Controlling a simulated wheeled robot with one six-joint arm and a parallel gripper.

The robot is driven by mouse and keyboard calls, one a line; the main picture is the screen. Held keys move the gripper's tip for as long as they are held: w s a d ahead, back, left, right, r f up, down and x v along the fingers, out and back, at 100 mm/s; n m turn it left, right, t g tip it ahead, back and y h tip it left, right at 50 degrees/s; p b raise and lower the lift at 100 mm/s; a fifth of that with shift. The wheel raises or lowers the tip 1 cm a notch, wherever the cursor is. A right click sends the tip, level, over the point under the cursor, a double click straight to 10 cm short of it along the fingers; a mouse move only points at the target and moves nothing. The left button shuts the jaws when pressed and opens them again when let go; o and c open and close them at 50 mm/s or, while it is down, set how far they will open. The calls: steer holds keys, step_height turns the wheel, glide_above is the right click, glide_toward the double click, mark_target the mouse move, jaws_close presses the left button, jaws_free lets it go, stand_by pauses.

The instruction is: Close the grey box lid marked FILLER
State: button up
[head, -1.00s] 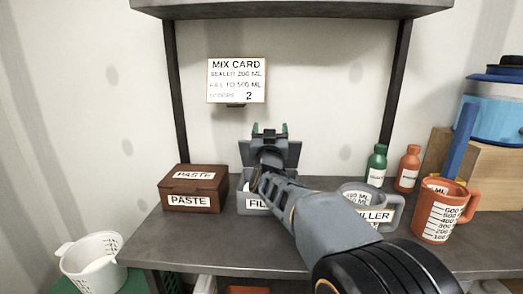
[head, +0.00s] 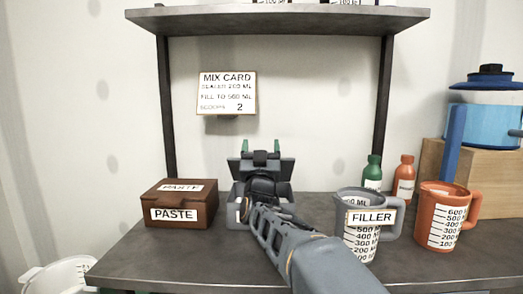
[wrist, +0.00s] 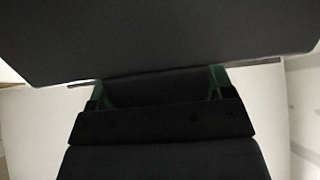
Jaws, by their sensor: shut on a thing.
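The grey box (head: 233,219) stands on the bench right of the brown box, its front mostly covered by my arm. The grip's exact contact is hard to see.
A brown PASTE box (head: 180,207) stands to the left. A grey measuring jug (head: 362,235) labelled FILLER and an orange jug (head: 443,222) stand to the right, with green (head: 372,172) and orange (head: 404,178) bottles behind. A shelf (head: 280,20) runs overhead.

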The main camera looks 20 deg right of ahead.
steer(key=o, duration=1.3)
steer(key=r+p, duration=0.1)
steer(key=r, duration=0.3)
steer(key=shift+s+p, duration=0.2)
steer(key=shift+p, duration=0.15)
steer(key=shift+s+a+r+p, duration=0.4)
steer(key=shift+s+r+p, duration=0.25)
steer(key=shift+s+r, duration=1.25)
steer(key=shift+s+a+r+p, duration=0.55)
steer(key=shift+s+r, duration=0.55)
steer(key=shift+s, duration=1.5)
steer(key=shift+s+a+r+p, duration=0.3)
steer(key=shift+s+r+p, duration=0.45)
steer(key=shift+s+r, duration=1.15)
steer(key=shift+s+f, duration=0.35)
steer(key=shift+f, duration=0.05)
steer(key=shift+c, duration=0.5)
